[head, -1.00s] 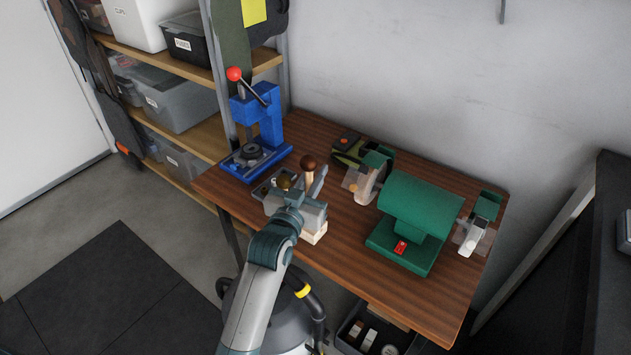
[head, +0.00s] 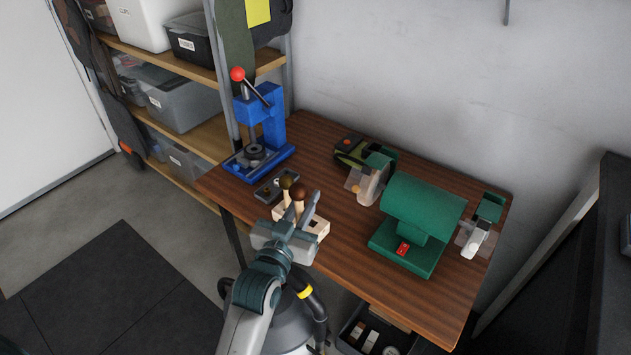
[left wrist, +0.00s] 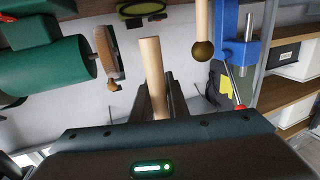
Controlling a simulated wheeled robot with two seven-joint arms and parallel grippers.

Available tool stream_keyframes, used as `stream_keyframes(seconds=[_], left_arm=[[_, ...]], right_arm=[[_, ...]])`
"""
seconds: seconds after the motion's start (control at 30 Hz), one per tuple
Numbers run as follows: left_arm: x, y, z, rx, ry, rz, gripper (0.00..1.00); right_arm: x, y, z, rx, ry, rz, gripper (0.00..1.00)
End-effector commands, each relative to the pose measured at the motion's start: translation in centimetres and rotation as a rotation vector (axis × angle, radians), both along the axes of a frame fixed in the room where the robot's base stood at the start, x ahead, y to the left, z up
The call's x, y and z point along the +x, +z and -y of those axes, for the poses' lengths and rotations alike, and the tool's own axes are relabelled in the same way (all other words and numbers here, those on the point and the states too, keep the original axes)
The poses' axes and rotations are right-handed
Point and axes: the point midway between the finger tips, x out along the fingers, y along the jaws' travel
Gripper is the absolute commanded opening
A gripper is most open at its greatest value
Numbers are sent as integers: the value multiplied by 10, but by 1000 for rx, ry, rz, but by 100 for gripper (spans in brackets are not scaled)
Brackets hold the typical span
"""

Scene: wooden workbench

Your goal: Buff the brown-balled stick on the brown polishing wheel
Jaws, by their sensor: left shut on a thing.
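My left gripper (head: 297,214) is shut on the pale stick with the dark brown ball (head: 299,191), over the wooden block on the near left of the bench. In the left wrist view the pale stick (left wrist: 152,75) stands between the fingers with its plain end showing; its ball is hidden there. The brown polishing wheel (head: 370,188) is on the left end of the green machine (head: 422,205), to the right of the gripper and apart from the stick. It also shows in the left wrist view (left wrist: 107,52). My right gripper is out of view.
A stick with an olive ball (head: 286,181) stands close beside the held one at the pale block (head: 314,228). A grey tray (head: 265,190) and a blue press (head: 265,130) are behind. A white wheel (head: 475,241) is at the machine's right end. Bench between block and machine is clear.

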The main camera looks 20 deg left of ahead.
Motion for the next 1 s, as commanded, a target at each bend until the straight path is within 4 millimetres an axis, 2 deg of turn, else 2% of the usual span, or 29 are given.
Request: stream_keyframes(seconds=[0.03, 0.2, 0.4, 0.6, 0.77, 1.0], left_arm=[[-19, 0, -1, -3, 6, -2, 0], [-75, 7, -7, -2, 30, -3, 0], [-122, 19, -14, 0, 54, -2, 0], [-139, 26, -17, 3, 64, -1, 0], [-140, 27, -18, 3, 65, -1, 0], [-139, 27, -17, 3, 64, -1, 0]], right_arm=[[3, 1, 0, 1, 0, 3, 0], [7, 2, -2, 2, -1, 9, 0], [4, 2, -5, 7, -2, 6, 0], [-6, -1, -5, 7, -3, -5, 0], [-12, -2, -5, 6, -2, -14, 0], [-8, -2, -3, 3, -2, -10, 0]])
